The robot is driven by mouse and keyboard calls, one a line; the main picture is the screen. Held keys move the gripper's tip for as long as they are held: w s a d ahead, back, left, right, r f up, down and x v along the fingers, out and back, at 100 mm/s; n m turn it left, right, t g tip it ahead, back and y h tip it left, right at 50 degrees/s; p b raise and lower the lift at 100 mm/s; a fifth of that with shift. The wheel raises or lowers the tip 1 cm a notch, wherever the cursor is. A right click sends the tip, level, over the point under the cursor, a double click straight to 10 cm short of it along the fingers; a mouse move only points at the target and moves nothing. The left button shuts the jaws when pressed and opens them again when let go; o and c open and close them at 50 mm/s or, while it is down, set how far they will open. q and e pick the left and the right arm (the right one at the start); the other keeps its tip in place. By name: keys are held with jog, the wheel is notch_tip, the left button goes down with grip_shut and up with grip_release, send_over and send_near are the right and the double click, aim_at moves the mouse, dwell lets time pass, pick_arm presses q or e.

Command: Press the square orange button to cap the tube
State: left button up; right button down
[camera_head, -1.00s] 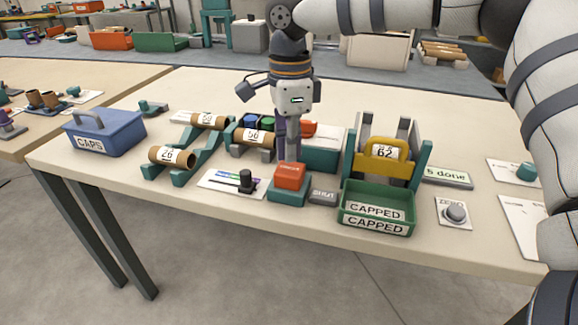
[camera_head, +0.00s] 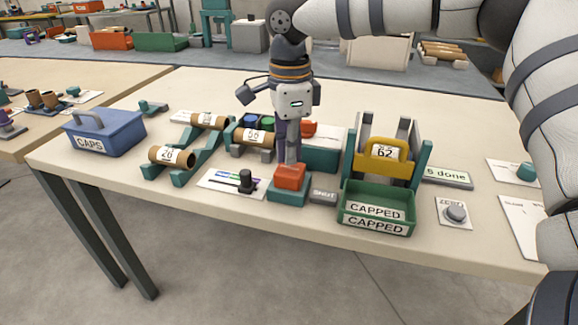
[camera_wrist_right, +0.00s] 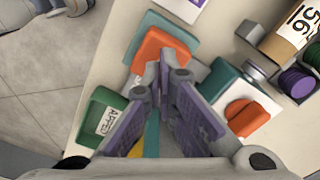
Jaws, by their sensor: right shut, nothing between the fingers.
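The square orange button (camera_head: 291,176) sits on a teal base near the front edge of the table. My right gripper (camera_head: 291,160) points straight down with its fingers shut, its tips at or just above the button's back part. The button also shows in the right wrist view (camera_wrist_right: 160,50), with the closed fingertips (camera_wrist_right: 165,72) over its edge. I cannot tell whether they touch it. A cardboard tube (camera_head: 255,137) marked 56 lies in the capping station behind and left of the button. My left gripper is not in view.
A slider panel (camera_head: 232,183) lies left of the button and a grey SHUT label (camera_head: 323,196) right of it. Tubes on a ramp (camera_head: 190,157) and a blue CAPS box (camera_head: 104,134) are left.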

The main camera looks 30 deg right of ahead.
aim_at(290, 168)
jog(key=shift+f, duration=1.85)
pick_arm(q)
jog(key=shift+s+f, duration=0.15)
pick_arm(e)
notch_tip(290, 168, up, 6)
jog(key=shift+r+p, duration=0.15)
jog(key=shift+p, duration=0.55)
jog(key=shift+r, duration=0.95)
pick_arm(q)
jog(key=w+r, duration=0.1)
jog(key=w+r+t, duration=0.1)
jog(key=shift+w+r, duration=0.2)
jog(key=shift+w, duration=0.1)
